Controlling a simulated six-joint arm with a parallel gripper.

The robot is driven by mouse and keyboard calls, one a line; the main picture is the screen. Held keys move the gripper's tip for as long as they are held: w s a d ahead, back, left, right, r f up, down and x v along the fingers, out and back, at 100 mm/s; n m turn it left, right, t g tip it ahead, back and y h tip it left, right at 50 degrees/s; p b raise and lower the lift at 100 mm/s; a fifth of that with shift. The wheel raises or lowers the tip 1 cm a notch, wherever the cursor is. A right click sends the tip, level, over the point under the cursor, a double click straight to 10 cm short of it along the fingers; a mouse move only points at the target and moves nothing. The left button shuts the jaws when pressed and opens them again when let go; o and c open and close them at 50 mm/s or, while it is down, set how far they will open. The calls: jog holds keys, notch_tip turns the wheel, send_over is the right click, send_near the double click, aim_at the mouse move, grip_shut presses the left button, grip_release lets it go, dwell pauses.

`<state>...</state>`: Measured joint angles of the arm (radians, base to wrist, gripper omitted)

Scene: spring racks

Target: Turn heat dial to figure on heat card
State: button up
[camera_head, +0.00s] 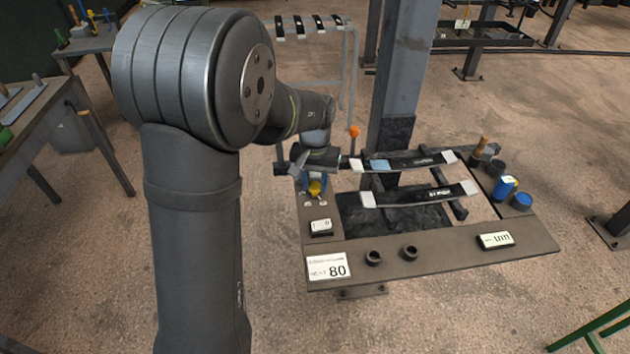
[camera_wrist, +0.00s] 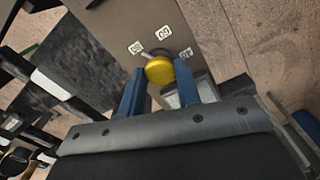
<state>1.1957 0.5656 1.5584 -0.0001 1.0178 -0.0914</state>
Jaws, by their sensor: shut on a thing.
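The heat dial is a yellow round knob (camera_wrist: 159,69) with small white number labels around it, which seem to read 80, 60 and 40 from left to right. It also shows in the head view (camera_head: 316,188) on the left end of the bench. My gripper (camera_wrist: 160,82) has its blue fingers on both sides of the knob, shut on it. A light pointer seems to show at the knob's upper left, towards the 80 label, but it is small and partly hidden. The white heat card (camera_head: 327,267) lies on the bench's front left corner and shows a large 80.
Two dark leaf springs (camera_head: 415,196) with pale ends lie across the bench (camera_head: 450,258). A white-faced meter (camera_head: 321,226) sits between dial and card. Two black cups (camera_head: 373,257), a display box (camera_head: 495,240) and blue containers (camera_head: 505,188) stand around. A grey column (camera_head: 402,70) rises behind.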

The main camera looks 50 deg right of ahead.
aim_at(315, 186)
jog(key=shift+n, duration=0.4)
jog(key=o, duration=1)
jog(key=shift+c, duration=0.2)
jog(key=shift+r, duration=0.1)
notch_tip(315, 186, up, 17)
jog(key=shift+r, duration=0.15)
notch_tip(315, 186, down, 18)
jog(key=shift+r, duration=0.25)
dwell(0.3)
